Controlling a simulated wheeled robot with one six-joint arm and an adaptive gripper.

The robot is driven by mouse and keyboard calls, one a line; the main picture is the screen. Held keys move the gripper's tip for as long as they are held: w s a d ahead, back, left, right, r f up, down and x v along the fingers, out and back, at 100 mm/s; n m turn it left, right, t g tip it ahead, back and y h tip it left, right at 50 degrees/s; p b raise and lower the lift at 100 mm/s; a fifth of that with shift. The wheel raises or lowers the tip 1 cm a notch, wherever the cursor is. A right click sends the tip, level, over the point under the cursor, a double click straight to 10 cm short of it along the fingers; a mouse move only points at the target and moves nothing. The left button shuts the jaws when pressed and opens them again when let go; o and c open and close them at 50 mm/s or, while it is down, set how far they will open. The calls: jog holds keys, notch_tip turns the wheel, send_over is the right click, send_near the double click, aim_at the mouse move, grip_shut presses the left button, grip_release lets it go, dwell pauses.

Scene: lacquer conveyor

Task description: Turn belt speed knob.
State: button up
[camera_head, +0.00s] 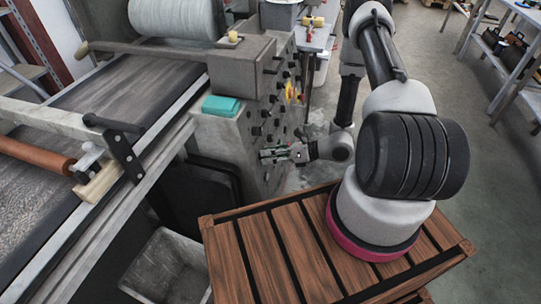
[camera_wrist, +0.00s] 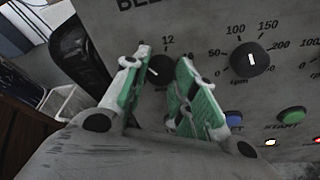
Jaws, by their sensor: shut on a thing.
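The control panel (camera_head: 254,168) is the grey side face of the machine, with several black knobs on it. In the wrist view, a black knob (camera_wrist: 159,70) with a white pointer line sits on the grey panel (camera_wrist: 200,25), with the number 12 above it. My gripper (camera_wrist: 160,66) has its two green-padded fingers on either side of this knob and is shut on it. The pointer tilts to the upper left. Part of the dial scale is hidden by the fingers. In the head view, my gripper (camera_head: 266,154) reaches the panel from the right; the gripped knob is hidden there.
Right of it is another black knob (camera_wrist: 250,59) with an rpm scale. Below are a green START button (camera_wrist: 291,115) and a blue button (camera_wrist: 233,118). A slatted wooden crate top (camera_head: 262,262) and a grey bin (camera_head: 168,267) stand nearby. The conveyor (camera_head: 125,80) runs at left.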

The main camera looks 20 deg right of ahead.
jog(key=shift+s+a+n+t+h, duration=0.1)
jog(key=shift+n+t+h, duration=0.25)
jog(key=shift+n, duration=1.25)
jog(key=shift+n+t+h, duration=0.25)
jog(key=shift+n+h, duration=0.1)
jog(key=shift+n, duration=1.25)
jog(key=o, duration=1.1)
jog(key=shift+c, duration=0.2)
jog(key=v, duration=1.2)
